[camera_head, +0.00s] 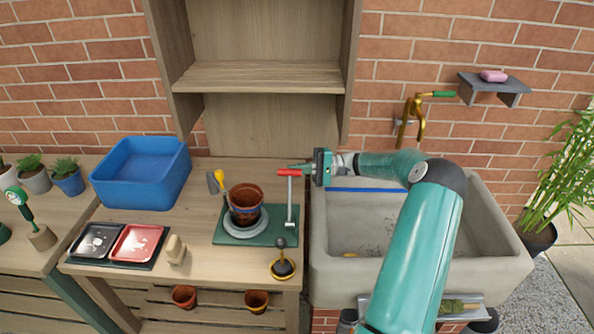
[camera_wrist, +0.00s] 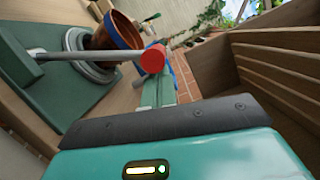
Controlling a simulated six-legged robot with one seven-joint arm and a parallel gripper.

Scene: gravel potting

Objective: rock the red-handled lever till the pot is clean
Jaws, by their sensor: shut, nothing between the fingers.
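The lever is a grey upright rod (camera_head: 290,208) at the base's right side, topped by a red handle (camera_head: 287,172) lying crosswise. My gripper (camera_head: 298,167) is shut and empty, its fingertips close beside the handle's right end. In the wrist view the red handle (camera_wrist: 153,58) shows its round end by the fingers (camera_wrist: 158,90), and the pot (camera_wrist: 118,30) is behind. I cannot tell whether they touch.
A stone sink (camera_head: 330,250) with a brass tap (camera_head: 416,118) lies right of the bench. A blue tub (camera_head: 140,174), two small trays (camera_head: 134,244) and a dark plunger-like tool (camera_head: 282,262) stand around the base. A wooden shelf (camera_head: 260,77) rises behind.

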